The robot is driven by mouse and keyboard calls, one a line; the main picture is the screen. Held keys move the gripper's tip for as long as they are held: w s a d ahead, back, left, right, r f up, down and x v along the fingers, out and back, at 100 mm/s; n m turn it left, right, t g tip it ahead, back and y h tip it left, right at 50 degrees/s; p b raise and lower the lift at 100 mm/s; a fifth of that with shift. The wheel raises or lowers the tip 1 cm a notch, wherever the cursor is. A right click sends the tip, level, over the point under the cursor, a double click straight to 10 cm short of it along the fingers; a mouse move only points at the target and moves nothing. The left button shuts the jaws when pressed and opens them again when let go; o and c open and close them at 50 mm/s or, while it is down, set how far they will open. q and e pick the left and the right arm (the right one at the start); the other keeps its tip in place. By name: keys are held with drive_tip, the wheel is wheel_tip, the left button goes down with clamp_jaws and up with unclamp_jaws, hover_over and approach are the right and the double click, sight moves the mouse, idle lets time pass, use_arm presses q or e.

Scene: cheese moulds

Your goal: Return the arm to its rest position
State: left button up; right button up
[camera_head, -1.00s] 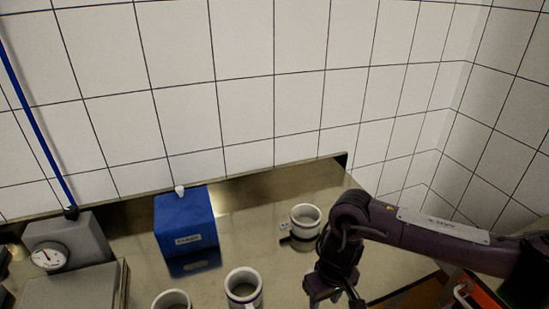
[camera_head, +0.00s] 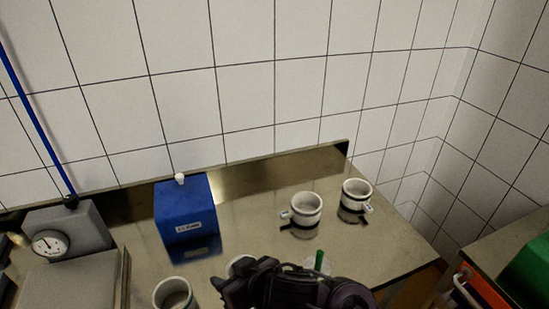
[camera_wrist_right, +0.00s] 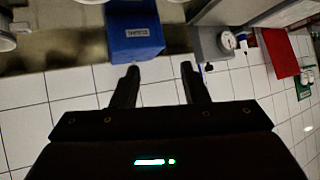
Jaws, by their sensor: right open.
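My right arm is folded low at the bottom centre of the head view, with the right gripper (camera_head: 226,290) at its left end. In the right wrist view the two fingers of the right gripper (camera_wrist_right: 159,80) stand apart with nothing between them. The head view shows several white moulds on the steel table (camera_head: 265,190): one stands at the right (camera_head: 356,194), one just left of it (camera_head: 305,209), and one at the front left (camera_head: 173,294). A further mould (camera_head: 240,264) is mostly hidden behind my right arm. My left gripper is not in view.
A blue box (camera_head: 184,212) stands at the back of the table. A grey scale with a round dial (camera_head: 49,244) is at the left. A green object (camera_head: 319,261) shows just behind my arm. An orange-red unit with a green box (camera_head: 528,268) is at the right.

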drive_tip(key=s+d+f+m+h, duration=0.2)
drive_tip(key=d+h, duration=0.1)
drive_tip(key=d, duration=0.7)
drive_tip(key=s+d+f+m+h, duration=0.1)
drive_tip(key=d+f+m+h, duration=0.2)
drive_tip(key=d, duration=0.6)
drive_tip(key=s+d+f+g+h, duration=0.2)
drive_tip(key=s+d+f+g, duration=0.25)
drive_tip(key=s+d, duration=0.4)
drive_tip(key=s+f+b+x, duration=0.1)
drive_tip(key=s+b+x, duration=0.25)
drive_tip(key=x, duration=1.25)
drive_tip(key=s+f+b+x, duration=0.15)
drive_tip(key=s+x, duration=0.25)
drive_tip(key=x, duration=1.2)
drive_tip(key=s+d+f+g+b, duration=0.1)
drive_tip(key=s+d+f+b, duration=0.1)
drive_tip(key=s+f, duration=0.8)
drive_tip(key=s+d+f+b, duration=0.2)
drive_tip(key=s+f+b, duration=0.1)
drive_tip(key=s+f, duration=0.7)
wheel_tip(320, 180, down, 3)
drive_tip(key=shift+s+f+g, duration=0.25)
drive_tip(key=shift+g, duration=0.1)
drive_tip(key=shift+d, duration=0.1)
